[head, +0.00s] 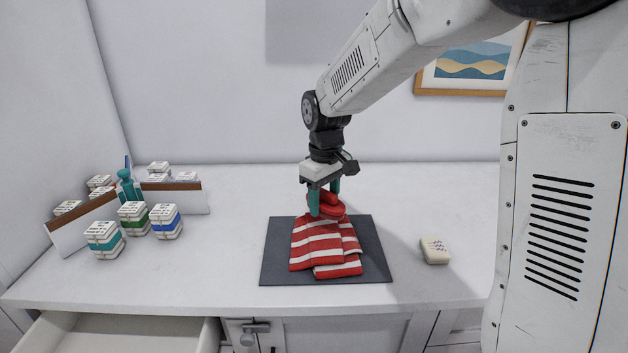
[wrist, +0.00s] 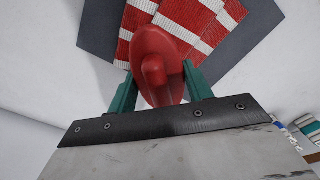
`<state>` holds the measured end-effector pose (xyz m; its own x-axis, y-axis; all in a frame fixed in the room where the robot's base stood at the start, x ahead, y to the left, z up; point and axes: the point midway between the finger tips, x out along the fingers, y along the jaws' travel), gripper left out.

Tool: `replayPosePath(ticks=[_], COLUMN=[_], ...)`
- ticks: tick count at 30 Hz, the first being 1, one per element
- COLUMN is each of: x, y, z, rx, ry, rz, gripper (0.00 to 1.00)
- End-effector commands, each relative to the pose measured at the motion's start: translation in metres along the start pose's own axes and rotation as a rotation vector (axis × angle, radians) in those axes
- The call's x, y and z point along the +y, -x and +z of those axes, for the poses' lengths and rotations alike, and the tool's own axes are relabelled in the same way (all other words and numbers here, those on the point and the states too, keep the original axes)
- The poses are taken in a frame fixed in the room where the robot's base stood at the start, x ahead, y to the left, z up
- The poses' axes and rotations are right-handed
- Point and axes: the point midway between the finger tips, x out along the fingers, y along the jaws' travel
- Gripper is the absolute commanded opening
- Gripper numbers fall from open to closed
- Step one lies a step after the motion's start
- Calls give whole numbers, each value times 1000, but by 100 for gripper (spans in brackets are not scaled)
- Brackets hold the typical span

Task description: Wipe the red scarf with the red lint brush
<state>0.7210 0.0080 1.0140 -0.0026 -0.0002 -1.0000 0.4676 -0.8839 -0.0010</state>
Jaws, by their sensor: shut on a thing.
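The red scarf (head: 316,248), with white stripes, lies folded on a dark grey mat (head: 376,268) on the counter. It also shows in the wrist view (wrist: 190,22), partly hidden behind the brush. My gripper (head: 324,203) is shut on the red lint brush (head: 331,208) at the far end of the scarf. In the wrist view the brush (wrist: 158,62) sits between the two green fingers, its oval head over the scarf. I cannot tell whether the brush touches the cloth.
A cream block (head: 435,250) lies right of the mat. At the left stand several banded white stacks (head: 134,217), a teal bottle (head: 128,187) and low white dividers (head: 178,197). A drawer (head: 115,333) is open below the counter. The counter between the stacks and mat is clear.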

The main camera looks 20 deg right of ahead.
Motion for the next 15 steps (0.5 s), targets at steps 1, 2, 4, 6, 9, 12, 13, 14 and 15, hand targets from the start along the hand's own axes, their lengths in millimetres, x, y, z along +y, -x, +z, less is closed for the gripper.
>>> replayPosePath(ticks=[1,2,4,6,9,12,13,14,15], x=[0,0,0,0,0,0,-1,-1,-1], y=[6,9,15,21,31,39,41,43,45], z=[-1,-1,-1,-1,-1,-1,-1,-1,0], rx=[3,4,3,3,3,4,3,2,2], ry=[0,0,1,1,1,1,1,1,1], rz=[1,2,1,1,1,2,1,1,1], gripper=[26,26,26,26,26,26,26,26,26])
